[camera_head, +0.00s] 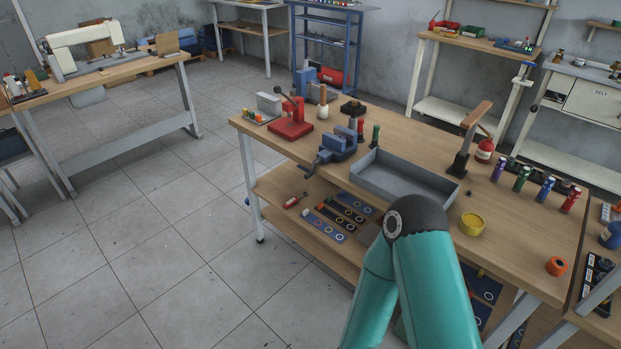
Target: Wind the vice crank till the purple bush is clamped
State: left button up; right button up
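The blue-grey vice (338,145) stands at the front edge of the wooden workbench, left of the grey tray. Its crank (311,169) sticks out past the front edge, toward the lower left. I cannot make out a purple bush between the jaws at this size. A purple cylinder (498,169) with a pale top stands at the right of the bench; I cannot tell whether it is the bush. Neither of my grippers is in view. Only the teal links of one of my arms show, at the lower middle, in front of the bench.
A grey tray (374,186) lies right of the vice. A red press (291,122) stands left of it, and green (375,136) and red cylinders behind it. A lever tool (463,150), a yellow tin (471,224) and an orange ring (557,266) are further right. Floor at left is clear.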

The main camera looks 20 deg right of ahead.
aim_at(318, 160)
jog(key=z, duration=0.05)
jog(key=i, duration=1)
jog(key=u, duration=0.05)
